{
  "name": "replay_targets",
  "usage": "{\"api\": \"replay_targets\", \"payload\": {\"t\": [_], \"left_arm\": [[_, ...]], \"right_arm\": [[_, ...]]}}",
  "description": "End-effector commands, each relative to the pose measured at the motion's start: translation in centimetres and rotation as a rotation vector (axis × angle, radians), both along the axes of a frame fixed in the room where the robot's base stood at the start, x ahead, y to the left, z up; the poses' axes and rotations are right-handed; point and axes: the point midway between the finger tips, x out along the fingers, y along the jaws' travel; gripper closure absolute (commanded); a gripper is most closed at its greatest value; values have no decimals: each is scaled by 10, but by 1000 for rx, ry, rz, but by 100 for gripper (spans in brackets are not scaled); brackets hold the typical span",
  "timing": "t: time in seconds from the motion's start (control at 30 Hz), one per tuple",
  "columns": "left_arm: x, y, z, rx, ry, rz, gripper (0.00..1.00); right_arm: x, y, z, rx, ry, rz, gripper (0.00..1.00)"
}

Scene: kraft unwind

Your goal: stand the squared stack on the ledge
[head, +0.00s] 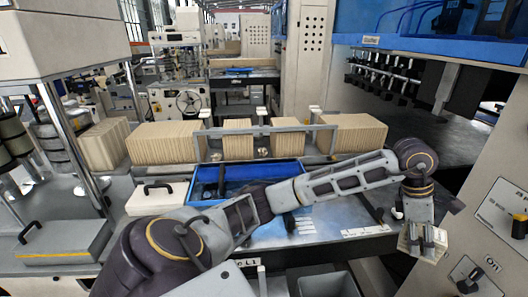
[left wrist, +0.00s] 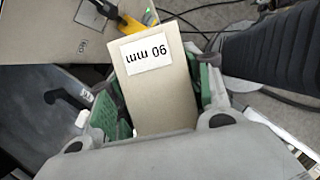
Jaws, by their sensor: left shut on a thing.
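My left gripper (head: 422,243) hangs at the far right of the head view, its arm reaching across from the lower left. It is shut on a pale tan block (left wrist: 160,92), which fills the middle of the left wrist view between green-lined fingers. The block bears a white label reading "90 mm", upside down there. I cannot tell whether it is made of sheets. Several stacks of tan kraft pieces (head: 166,143) stand upright in a row on a grey ledge (head: 268,168) at the back. My right gripper is not in view.
A blue tray (head: 284,172) lies open behind my arm, beside a white lidded box (head: 157,197). A metal rail (head: 270,128) runs along the stacks.

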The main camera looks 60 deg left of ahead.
Motion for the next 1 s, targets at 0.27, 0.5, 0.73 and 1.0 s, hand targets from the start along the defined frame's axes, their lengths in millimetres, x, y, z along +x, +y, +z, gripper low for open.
{"api": "replay_targets", "payload": {"t": [0.27,0.5,0.73,1.0], "left_arm": [[-8,-11,-26,-1,2,-225,76],[-15,-18,-47,-2,2,-419,76],[-23,-22,-67,0,2,-606,76],[-31,-24,-90,0,0,-825,76]], "right_arm": [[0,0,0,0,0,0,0],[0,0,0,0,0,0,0],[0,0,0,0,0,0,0],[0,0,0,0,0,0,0]]}}
